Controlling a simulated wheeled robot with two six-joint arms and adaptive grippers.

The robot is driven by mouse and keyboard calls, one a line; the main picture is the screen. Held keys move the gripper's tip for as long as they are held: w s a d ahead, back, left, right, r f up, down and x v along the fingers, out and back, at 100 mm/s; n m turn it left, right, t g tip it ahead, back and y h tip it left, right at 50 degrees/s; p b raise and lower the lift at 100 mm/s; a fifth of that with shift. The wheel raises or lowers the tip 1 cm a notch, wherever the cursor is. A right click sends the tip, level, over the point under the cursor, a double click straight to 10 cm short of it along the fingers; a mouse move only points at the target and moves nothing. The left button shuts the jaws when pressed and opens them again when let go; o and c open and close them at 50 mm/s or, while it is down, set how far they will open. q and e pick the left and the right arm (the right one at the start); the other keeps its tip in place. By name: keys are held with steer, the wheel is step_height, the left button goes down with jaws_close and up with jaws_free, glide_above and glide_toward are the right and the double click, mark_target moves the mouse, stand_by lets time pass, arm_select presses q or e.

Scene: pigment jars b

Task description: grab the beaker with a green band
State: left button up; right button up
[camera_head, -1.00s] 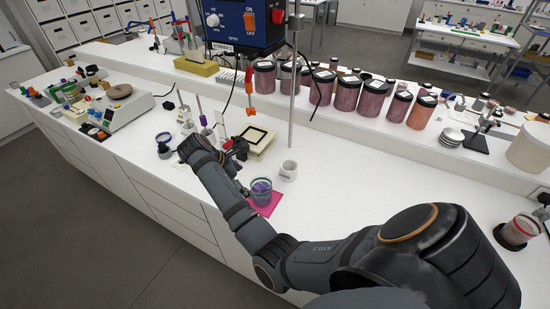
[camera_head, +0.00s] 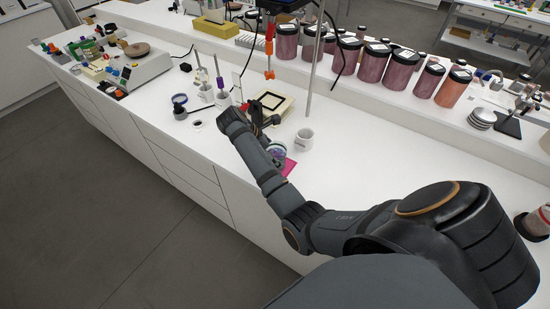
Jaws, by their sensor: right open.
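My right gripper (camera_head: 262,117) is open beyond the beaker, near a cream square tray (camera_head: 284,99). Its fingers are small and dark, and I see nothing held between them. My left gripper is not in view.
Large purple jars (camera_head: 373,62) line the raised shelf behind. A red-banded beaker (camera_head: 536,222) is at the far right. The bench middle-right is clear.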

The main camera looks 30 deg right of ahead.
steer(key=shift+d+f, duration=0.45)
steer(key=shift+f, duration=0.05)
steer(key=shift+a, duration=0.15)
steer(key=c, duration=0.6)
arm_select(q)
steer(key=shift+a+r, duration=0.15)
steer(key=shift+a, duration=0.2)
arm_select(e)
steer(key=c, duration=1)
